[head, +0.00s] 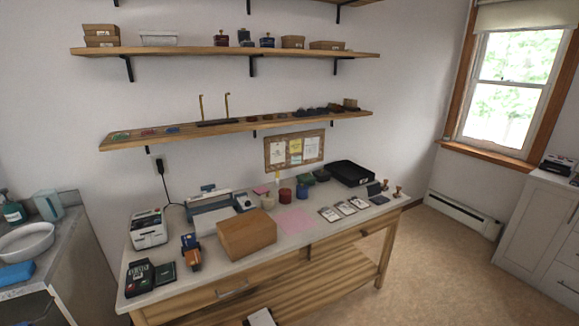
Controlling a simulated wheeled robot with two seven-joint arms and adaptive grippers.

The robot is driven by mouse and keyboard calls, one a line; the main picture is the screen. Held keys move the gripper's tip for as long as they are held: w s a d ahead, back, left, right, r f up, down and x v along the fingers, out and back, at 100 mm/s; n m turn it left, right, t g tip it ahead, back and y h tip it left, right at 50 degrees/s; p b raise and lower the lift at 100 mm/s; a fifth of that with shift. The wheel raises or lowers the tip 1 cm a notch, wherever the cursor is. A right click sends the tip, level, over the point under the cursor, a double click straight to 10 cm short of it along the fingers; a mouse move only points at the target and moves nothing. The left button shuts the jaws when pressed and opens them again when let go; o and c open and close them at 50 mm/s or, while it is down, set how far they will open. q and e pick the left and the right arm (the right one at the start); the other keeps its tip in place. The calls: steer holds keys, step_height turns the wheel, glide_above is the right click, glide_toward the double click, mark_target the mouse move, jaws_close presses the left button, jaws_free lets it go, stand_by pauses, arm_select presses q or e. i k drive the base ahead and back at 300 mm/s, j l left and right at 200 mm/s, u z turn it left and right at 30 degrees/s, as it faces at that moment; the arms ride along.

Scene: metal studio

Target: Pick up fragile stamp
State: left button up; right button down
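Several stamp-like items are on the long wooden workbench (345,222), and I cannot read "fragile" on any of them. Two small stamps with brown handles, a nearer one (397,192) and a farther one (385,185), stand at the bench's right end. A dark blue block (374,189) is just left of them. A blue and orange-brown device (191,252) that may be a stamp is at the left, beside a wooden box (246,236). Small dark items that may be stamps (310,111) line the lower shelf. Neither of my grippers shows in the head view.
A label printer (149,229), a dark card terminal (139,277), red and blue round containers, pink paper (295,220), printed cards (345,208) and a black tray (352,173) crowd the bench. A sink counter is at left. Open floor (440,270) lies right of the bench.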

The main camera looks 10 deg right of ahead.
mark_target(385, 187)
steer(key=i+l, duration=0.1)
steer(key=l, duration=0.4)
steer(key=i+l, duration=0.15)
steer(key=l, duration=0.35)
steer(key=i+l, duration=0.1)
steer(key=l, duration=0.35)
steer(key=i+l, duration=0.15)
steer(key=l, duration=0.35)
steer(key=i+l, duration=0.1)
steer(key=l, duration=0.4)
steer(key=i+l, duration=0.15)
steer(key=l, duration=0.35)
steer(key=i+l+u, duration=0.1)
steer(key=l, duration=0.35)
steer(key=i+l, duration=0.15)
steer(key=l, duration=0.2)
steer(key=i+l, duration=0.15)
steer(key=l, duration=0.25)
steer(key=i+l, duration=0.15)
steer(key=l, duration=0.2)
steer(key=i+l, duration=0.15)
steer(key=l, duration=0.25)
steer(key=i+l, duration=0.15)
steer(key=l, duration=0.2)
